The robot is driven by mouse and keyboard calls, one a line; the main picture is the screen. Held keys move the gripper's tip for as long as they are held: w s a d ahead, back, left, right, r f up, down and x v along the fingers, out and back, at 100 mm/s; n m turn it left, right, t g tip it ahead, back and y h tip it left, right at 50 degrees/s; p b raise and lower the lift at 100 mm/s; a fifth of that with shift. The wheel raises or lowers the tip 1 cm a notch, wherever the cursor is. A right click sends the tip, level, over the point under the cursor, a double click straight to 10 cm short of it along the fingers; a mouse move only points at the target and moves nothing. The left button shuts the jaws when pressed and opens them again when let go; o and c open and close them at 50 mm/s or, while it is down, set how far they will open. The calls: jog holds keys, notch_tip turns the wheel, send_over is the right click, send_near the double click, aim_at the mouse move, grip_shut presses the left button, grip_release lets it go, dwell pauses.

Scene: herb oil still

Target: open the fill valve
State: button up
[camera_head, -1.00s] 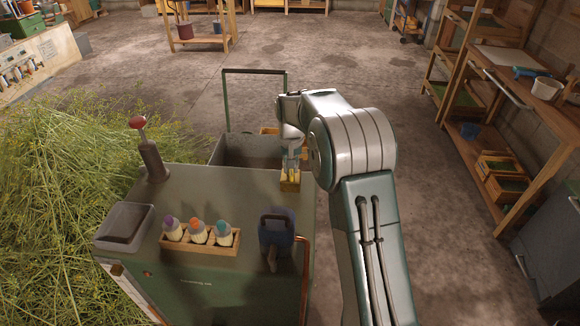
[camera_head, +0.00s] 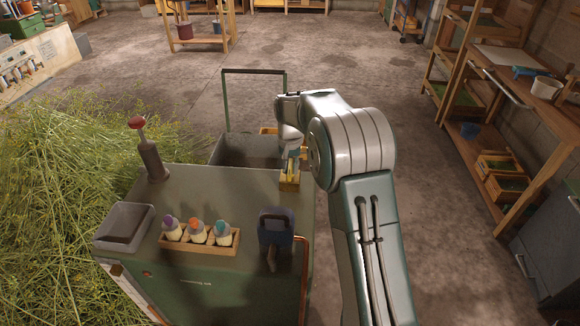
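I cannot pick out the fill valve for sure. A dark post with a red knob (camera_head: 137,122) stands at the back left of the green cart top (camera_head: 190,275). A pale panel (camera_head: 40,62) with several small fittings is at the far left, too small to read. My gripper (camera_head: 291,163) points down at the cart's back right corner, just above a small wooden holder (camera_head: 289,184) with something yellow in it. The fingers are small and partly merged with the holder, so I cannot tell whether they are open or touch the yellow thing.
A wooden rack with several capped bottles (camera_head: 198,235), a dark blue can (camera_head: 276,228) and a grey tray (camera_head: 123,226) are on the cart. Cut herbs (camera_head: 60,190) heap at the left. Shelves (camera_head: 500,130) line the right.

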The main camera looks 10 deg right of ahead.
jog(key=shift+o, duration=0.5)
jog(key=shift+f, duration=0.1)
jog(key=shift+a, duration=0.1)
notch_tip(320, 180, up, 12)
jog(key=s+r+n+t, duration=0.1)
jog(key=s+r, duration=0.4)
jog(key=s, duration=0.4)
jog(key=s+r+n+t, duration=0.1)
jog(key=s+r+t, duration=0.1)
jog(key=s+r, duration=0.5)
jog(key=s+f+n+t, duration=0.1)
jog(key=s+f, duration=0.2)
jog(key=s, duration=0.7)
jog(key=s+f+n+t, duration=0.1)
jog(key=s+f, duration=0.3)
jog(key=s, duration=0.6)
jog(key=shift+s+t, duration=0.25)
jog(key=shift+t, duration=0.05)
